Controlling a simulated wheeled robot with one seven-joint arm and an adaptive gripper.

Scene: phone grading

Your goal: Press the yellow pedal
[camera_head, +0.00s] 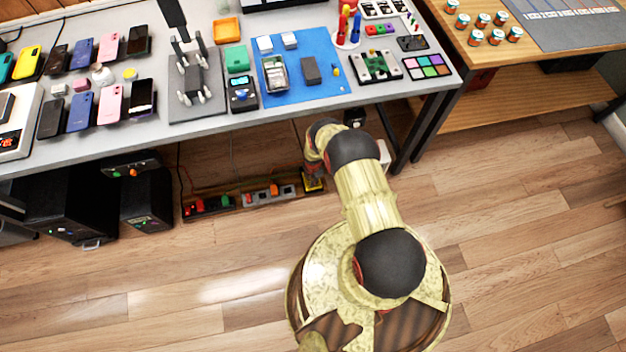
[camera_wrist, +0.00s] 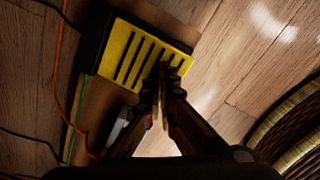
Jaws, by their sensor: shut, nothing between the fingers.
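The yellow pedal (camera_wrist: 138,52) with black ribs shows in the wrist view, set on a black base on the floor. In the head view only a part of the pedal (camera_head: 313,184) shows under the table, partly hidden by my arm. My gripper (camera_wrist: 164,70) is shut and empty. Its fingertips overlap the pedal's lower right part in the wrist view; I cannot tell whether they touch it. In the head view my arm hides the gripper's fingers.
A board with switches (camera_head: 240,199) lies left of the pedal on the floor. Cables (camera_wrist: 60,80) run beside the pedal. The grey table (camera_head: 225,117) stands above, with dark boxes (camera_head: 146,199) under it. The wooden floor (camera_head: 490,215) at right is clear.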

